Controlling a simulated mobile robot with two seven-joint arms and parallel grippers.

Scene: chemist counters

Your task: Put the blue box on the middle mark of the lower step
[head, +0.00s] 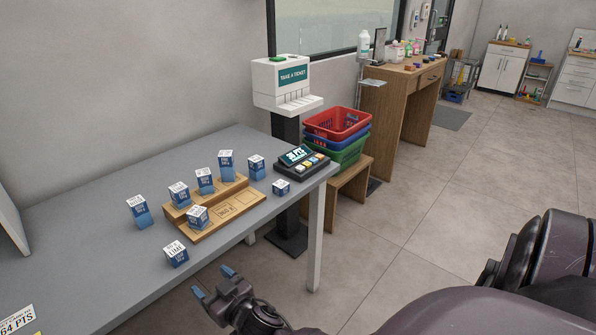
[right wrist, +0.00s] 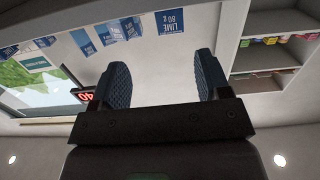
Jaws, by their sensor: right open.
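A wooden two-step stand (head: 192,236) is on the grey table. Three blue-and-white boxes stand on its upper step: left (head: 179,197), middle (head: 205,183) and right (head: 227,167). One blue box (head: 197,219) is on the left of the lower step; the middle mark (head: 225,210) and right mark (head: 246,198) are bare. Loose blue boxes stand around it: a tall one (head: 139,213), a LIME one (head: 176,256), one behind (head: 257,170) and a small one (head: 281,188). My right gripper (head: 212,282) is open and empty before the table's front edge. The LIME box shows in the right wrist view (right wrist: 170,21), beyond the fingers.
A dark keypad device (head: 303,163) stands at the table's right end. A ticket dispenser (head: 285,85) and stacked baskets (head: 337,124) on a wooden bench are beyond it. The table's left half (head: 75,230) is largely clear.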

